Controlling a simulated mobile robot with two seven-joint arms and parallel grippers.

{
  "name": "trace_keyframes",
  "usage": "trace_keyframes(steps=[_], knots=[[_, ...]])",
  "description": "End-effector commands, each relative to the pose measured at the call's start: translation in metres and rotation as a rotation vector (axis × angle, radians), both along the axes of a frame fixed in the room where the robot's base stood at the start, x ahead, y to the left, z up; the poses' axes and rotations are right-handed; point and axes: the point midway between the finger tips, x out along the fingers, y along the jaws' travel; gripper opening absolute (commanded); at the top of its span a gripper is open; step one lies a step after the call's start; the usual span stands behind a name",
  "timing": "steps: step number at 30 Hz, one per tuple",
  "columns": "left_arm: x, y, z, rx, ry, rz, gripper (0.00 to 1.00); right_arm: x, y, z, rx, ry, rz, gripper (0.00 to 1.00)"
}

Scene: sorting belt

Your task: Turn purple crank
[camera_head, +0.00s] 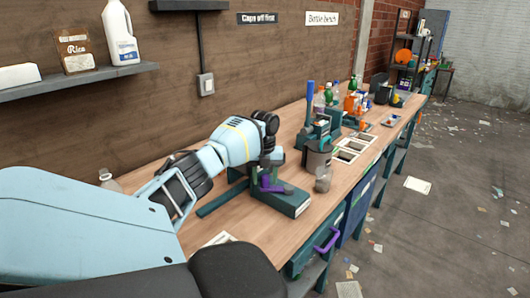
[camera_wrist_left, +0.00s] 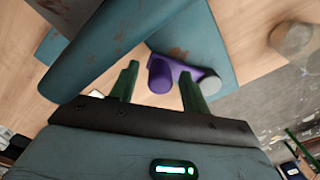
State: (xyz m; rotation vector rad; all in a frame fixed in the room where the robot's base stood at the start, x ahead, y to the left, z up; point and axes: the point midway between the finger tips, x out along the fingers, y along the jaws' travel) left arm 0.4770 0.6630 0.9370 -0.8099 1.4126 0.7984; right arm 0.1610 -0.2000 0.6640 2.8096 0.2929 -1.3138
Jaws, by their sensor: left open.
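The purple crank (camera_head: 268,184) sits on a teal base (camera_head: 292,204) on the wooden bench, just below my left gripper (camera_head: 270,164) in the head view. In the left wrist view the purple crank (camera_wrist_left: 182,68) has a rounded purple end and a grey round end. My left gripper (camera_wrist_left: 160,70) is open, with its green fingers apart. The crank's rounded purple end shows between the fingertips; I cannot tell whether they touch it. The gripper partly covers the crank in the head view. My right gripper is not in view.
A teal bar (camera_head: 222,197) lies left of the base. A grey container (camera_head: 317,160) and a small jar (camera_head: 323,180) stand close at the right. A purple drawer handle (camera_head: 328,240) is on the bench front.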

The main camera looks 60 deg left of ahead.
Motion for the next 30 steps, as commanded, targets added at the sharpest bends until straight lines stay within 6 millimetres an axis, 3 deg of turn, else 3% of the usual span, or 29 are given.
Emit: trace_keyframes(steps=[5,18,30], knots=[[0.001,0.000,0.012,0.001,-0.003,0.000,0.47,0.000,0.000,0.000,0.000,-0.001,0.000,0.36],[0.000,0.000,0.072,0.000,-0.002,0.000,0.47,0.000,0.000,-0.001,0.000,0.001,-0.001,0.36],[-0.001,0.001,0.078,0.000,0.000,0.000,0.47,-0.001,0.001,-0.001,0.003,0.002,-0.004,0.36]])
